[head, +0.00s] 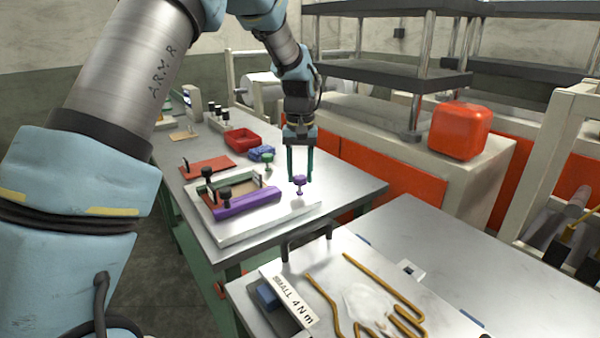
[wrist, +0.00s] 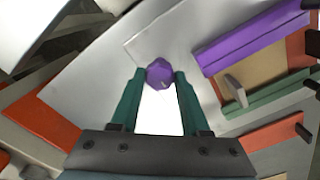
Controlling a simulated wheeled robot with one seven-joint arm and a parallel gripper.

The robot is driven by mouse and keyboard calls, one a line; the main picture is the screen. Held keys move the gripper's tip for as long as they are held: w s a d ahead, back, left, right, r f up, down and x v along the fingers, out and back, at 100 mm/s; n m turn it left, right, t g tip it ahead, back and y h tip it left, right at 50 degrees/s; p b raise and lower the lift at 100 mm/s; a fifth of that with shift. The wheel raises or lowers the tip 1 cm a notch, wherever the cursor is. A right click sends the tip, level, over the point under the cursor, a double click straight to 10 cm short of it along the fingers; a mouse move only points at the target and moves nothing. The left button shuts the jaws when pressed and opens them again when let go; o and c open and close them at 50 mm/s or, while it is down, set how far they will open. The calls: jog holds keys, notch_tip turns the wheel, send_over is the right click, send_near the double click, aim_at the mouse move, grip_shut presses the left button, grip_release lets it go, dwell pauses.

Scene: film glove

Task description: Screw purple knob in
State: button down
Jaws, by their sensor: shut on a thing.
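The purple knob (head: 299,181) has a wide head and a thin stem below. It is upright over the right part of the light metal plate (head: 240,232) on the table. In the wrist view the knob head (wrist: 160,73) sits between the two green fingertips. My gripper (head: 300,180) points down and is shut on the knob head; it also shows in the wrist view (wrist: 158,78). I cannot tell whether the stem's lower end touches the plate. A purple bar (head: 247,204) lies on the plate left of the knob, and it also shows in the wrist view (wrist: 250,38).
A green knob (head: 268,160), a blue part (head: 260,152), a red tray (head: 242,139) and an orange plate (head: 208,166) are behind the fixture. A metal cart top (head: 350,290) with glove-shaped rods and a 4 Nm label stands in front. The table's right end is clear.

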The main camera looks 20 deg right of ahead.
jog(key=shift+m, duration=0.3)
jog(key=m+p, duration=0.1)
jog(key=m, duration=0.3)
jog(key=shift+r, duration=0.1)
jog(key=m+p, duration=0.1)
jog(key=m, duration=0.3)
jog(key=shift+m, duration=0.4)
jog(key=m+p, duration=0.2)
jog(key=m, duration=0.2)
jog(key=shift+m, duration=0.3)
jog(key=shift+d+m+p, duration=0.1)
jog(key=shift+m+p, duration=0.55)
jog(key=shift+m, duration=1.55)
jog(key=shift+c, duration=1.9)
grip_release()
